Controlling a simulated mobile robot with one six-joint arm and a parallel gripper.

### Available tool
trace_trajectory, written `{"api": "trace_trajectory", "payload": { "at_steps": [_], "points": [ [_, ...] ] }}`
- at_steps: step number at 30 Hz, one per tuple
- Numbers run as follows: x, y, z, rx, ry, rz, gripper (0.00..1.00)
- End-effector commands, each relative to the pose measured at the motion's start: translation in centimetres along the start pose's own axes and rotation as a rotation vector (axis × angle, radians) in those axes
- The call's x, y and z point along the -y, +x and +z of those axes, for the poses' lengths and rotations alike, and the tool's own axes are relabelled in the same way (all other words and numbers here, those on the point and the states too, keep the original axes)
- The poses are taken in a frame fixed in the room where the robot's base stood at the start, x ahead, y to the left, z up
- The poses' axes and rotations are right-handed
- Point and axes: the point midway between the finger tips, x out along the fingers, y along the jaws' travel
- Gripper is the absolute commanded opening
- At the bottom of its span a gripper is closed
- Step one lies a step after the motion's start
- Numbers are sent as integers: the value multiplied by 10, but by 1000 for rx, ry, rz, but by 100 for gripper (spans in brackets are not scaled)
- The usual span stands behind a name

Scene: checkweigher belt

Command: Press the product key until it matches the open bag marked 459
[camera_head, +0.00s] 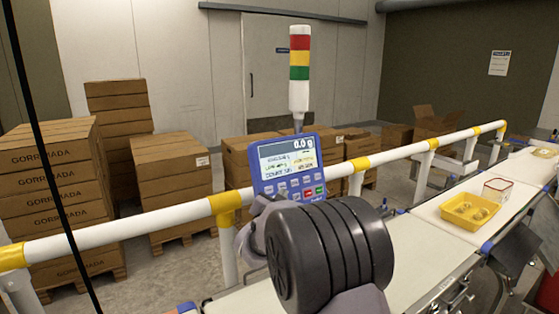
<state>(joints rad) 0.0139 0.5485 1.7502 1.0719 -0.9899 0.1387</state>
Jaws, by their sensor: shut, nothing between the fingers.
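Rows of keys lie under the screen, with a green key and a red key at the lower right. My gripper (262,203) shows only as a grey piece at the panel's lower left edge, mostly hidden by my dark ribbed wrist. Whether it touches a key cannot be told. My wrist covers the area below the panel. I see no open bag marked 459.
A white rail with yellow joints (120,230) crosses the view. A red, yellow and green light tower (299,70) rises behind the panel. Stacked cartons (172,170) stand beyond the rail.

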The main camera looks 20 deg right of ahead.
Motion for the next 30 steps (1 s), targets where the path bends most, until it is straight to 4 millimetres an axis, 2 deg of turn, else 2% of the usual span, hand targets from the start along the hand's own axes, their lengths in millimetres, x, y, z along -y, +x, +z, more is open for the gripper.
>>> {"api": "trace_trajectory", "payload": {
  "at_steps": [4, 7, 15, 18, 22, 30],
  "points": [
    [-1, 0, 0, -3, -19, 0, 0],
    [-7, 0, -5, -33, -224, -6, 0],
    [-24, -15, -19, -233, -1380, -17, 0],
    [-23, -21, -19, -300, -1663, -9, 0],
    [-22, -26, -18, -345, -1835, -1, 0],
    [-22, -26, -17, -350, -1855, 2, 0]
  ]
}}
